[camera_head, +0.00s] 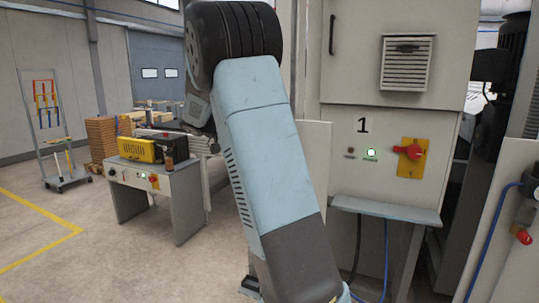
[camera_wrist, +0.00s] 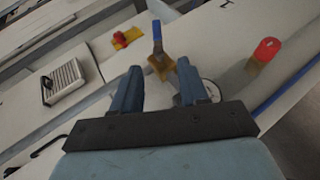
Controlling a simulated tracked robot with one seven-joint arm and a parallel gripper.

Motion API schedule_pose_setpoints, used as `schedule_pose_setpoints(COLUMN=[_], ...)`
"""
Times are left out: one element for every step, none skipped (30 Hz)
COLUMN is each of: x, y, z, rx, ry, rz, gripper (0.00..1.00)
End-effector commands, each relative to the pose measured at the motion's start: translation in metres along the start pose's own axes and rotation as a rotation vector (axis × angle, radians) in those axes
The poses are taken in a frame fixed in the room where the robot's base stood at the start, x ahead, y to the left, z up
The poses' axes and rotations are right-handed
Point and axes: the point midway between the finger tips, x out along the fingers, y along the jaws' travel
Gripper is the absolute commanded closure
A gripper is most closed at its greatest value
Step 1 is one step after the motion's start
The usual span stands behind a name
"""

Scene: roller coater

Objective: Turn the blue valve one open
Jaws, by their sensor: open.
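The blue valve has a narrow blue handle (camera_wrist: 157,36) on a brass-coloured body (camera_wrist: 160,66), near the top middle of the wrist view. My gripper (camera_wrist: 159,74) is open, with its two blue-grey fingers pointing toward the valve. In the picture the brass body shows between the fingertips and the handle rises above them. I cannot tell whether a finger touches it. I cannot make out the blue valve in the head view, and my gripper is out of that view.
A red-handled valve (camera_wrist: 268,49) stands right of the blue one. A round gauge-like part (camera_wrist: 211,90) shows beside the right finger. A blue hose (camera_head: 489,240) runs along the panel. A red switch on yellow (camera_head: 411,153) sits on the cabinet above a shelf (camera_head: 385,209).

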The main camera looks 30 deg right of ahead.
Motion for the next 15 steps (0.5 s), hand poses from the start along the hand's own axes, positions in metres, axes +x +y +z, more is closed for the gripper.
schedule_pose_setpoints(x=[-0.0038, -0.0055, -0.0071, -0.0080, -0.0086, -0.0090, -0.0092, -0.0092, -0.0091, -0.0090, -0.0090, -0.0089, -0.0089, -0.0086, -0.0078], y=[-0.0001, 0.0000, 0.0001, 0.0001, 0.0001, 0.0001, 0.0001, 0.0001, 0.0001, 0.0001, 0.0001, 0.0001, 0.0001, 0.0003, 0.0009], z=[0.0000, 0.0000, 0.0000, 0.0000, 0.0000, 0.0000, 0.0001, 0.0001, 0.0001, 0.0001, 0.0001, 0.0001, 0.0001, 0.0001, 0.0006], rx=[0.000, 0.000, 0.000, 0.000, 0.000, 0.000, 0.000, 0.000, 0.000, 0.000, 0.000, 0.000, 0.000, 0.000, -0.002], ry=[0.000, 0.000, 0.000, 0.000, 0.000, 0.000, 0.000, 0.000, 0.000, 0.000, 0.000, 0.000, 0.000, 0.000, -0.001], rz=[0.000, 0.000, 0.000, 0.000, 0.000, 0.000, 0.000, 0.000, 0.000, 0.000, 0.000, 0.000, 0.000, -0.001, -0.004], gripper=[0.56, 0.56, 0.56, 0.56, 0.56, 0.56, 0.56, 0.56, 0.56, 0.56, 0.56, 0.56, 0.58, 0.61, 0.65])
